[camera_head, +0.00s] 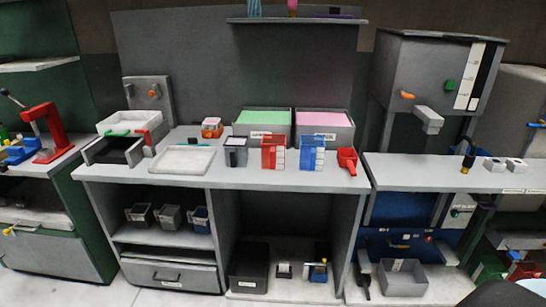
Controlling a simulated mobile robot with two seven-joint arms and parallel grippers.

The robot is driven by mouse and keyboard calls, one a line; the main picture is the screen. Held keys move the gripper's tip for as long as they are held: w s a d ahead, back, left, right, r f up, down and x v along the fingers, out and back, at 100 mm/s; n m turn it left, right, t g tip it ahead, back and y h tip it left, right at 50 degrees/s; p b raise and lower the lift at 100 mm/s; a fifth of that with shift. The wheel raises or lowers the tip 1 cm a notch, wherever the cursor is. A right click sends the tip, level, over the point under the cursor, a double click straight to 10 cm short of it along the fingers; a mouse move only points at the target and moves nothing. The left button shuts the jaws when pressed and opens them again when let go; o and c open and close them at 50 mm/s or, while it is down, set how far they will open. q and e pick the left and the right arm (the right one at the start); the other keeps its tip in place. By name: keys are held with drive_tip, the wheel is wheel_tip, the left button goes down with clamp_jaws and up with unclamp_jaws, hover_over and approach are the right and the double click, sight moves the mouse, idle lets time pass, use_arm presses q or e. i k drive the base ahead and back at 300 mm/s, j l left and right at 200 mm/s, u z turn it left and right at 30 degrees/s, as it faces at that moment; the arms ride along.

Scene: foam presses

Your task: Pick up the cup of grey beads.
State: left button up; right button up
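Three small handled cups stand side by side on the shelf under the bench: a dark one (139,216), a grey one (169,217) and a blue-grey one (199,219). A grey container (236,155) with a pale label stands on the bench top. The contents of these are too small to tell, so I cannot say which is the cup of grey beads. Neither of my grippers shows in the head view.
The bench top (210,177) also holds a white tray (183,160), green and pink bins (264,116) (324,118), red and blue boxes (274,153) (312,153) and a red scoop (347,160). A press (430,85) stands at right. An open grey box (403,280) sits low at right.

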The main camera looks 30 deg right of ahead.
sight(142, 216)
drive_tip(key=i+j, duration=0.1)
drive_tip(key=i, duration=0.35)
drive_tip(key=i+j+z, duration=0.15)
drive_tip(key=i, duration=0.35)
drive_tip(key=i+j, duration=0.15)
drive_tip(key=i, duration=0.3)
drive_tip(key=i+j+z, duration=0.1)
drive_tip(key=i, duration=0.35)
drive_tip(key=i+j+z, duration=0.1)
drive_tip(key=i+j, duration=0.2)
drive_tip(key=i, duration=0.15)
